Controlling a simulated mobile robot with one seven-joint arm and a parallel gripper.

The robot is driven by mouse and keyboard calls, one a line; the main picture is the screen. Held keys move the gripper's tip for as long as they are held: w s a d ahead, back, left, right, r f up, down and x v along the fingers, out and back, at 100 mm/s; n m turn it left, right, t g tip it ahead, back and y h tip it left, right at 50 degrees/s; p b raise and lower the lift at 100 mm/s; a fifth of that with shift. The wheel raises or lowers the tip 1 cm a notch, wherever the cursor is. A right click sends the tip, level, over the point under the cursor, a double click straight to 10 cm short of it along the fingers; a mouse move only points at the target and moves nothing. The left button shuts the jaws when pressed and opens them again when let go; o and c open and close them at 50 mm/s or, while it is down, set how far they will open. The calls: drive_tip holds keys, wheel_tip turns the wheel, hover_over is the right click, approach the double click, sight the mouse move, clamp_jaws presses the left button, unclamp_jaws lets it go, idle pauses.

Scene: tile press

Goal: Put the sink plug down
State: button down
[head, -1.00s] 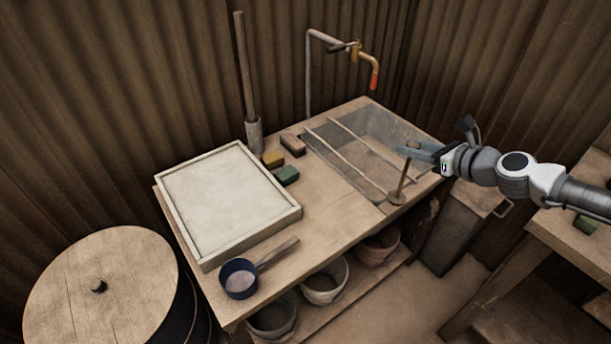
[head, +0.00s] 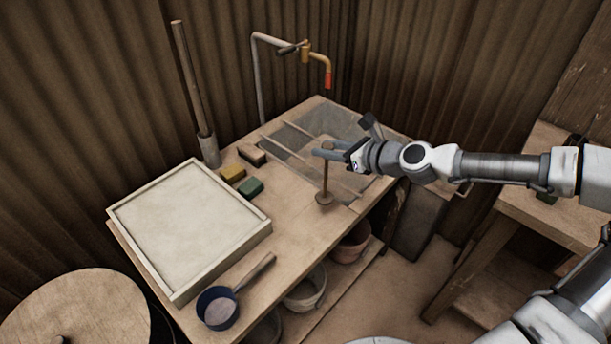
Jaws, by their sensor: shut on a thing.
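The sink plug (head: 325,180) is a thin brown upright rod with a round disc at its lower end. My gripper (head: 326,151) is shut on the upper part of the rod, coming in from the right. The disc shows against the wooden counter near the front left part of the sink. I cannot tell whether it touches the surface. The sink (head: 287,137) is a grey basin set into the counter with thin bars across it. My gripper and arm hide part of its right side.
The wooden counter (head: 290,222) bears a pale framed tray (head: 188,225), a yellow block (head: 233,173), a green block (head: 250,187), a brown block (head: 252,154) and a blue pan (head: 217,308). A tap (head: 306,52) stands behind the sink. Bare counter lies left of the plug.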

drive_tip(key=a+f+b, duration=0.1)
drive_tip(key=a+f, duration=0.3)
drive_tip(key=f, duration=0.2)
drive_tip(key=shift+s+f+b, duration=0.25)
drive_tip(key=shift+b, duration=0.15)
drive_tip(key=shift+a+f, duration=0.1)
drive_tip(key=shift+f, duration=0.05)
drive_tip(key=c, duration=0.5)
unclamp_jaws()
drive_tip(key=shift+c, duration=0.2)
drive_tip(key=p+v, duration=0.2)
drive_tip(key=v, duration=1)
drive_tip(key=shift+p, duration=0.35)
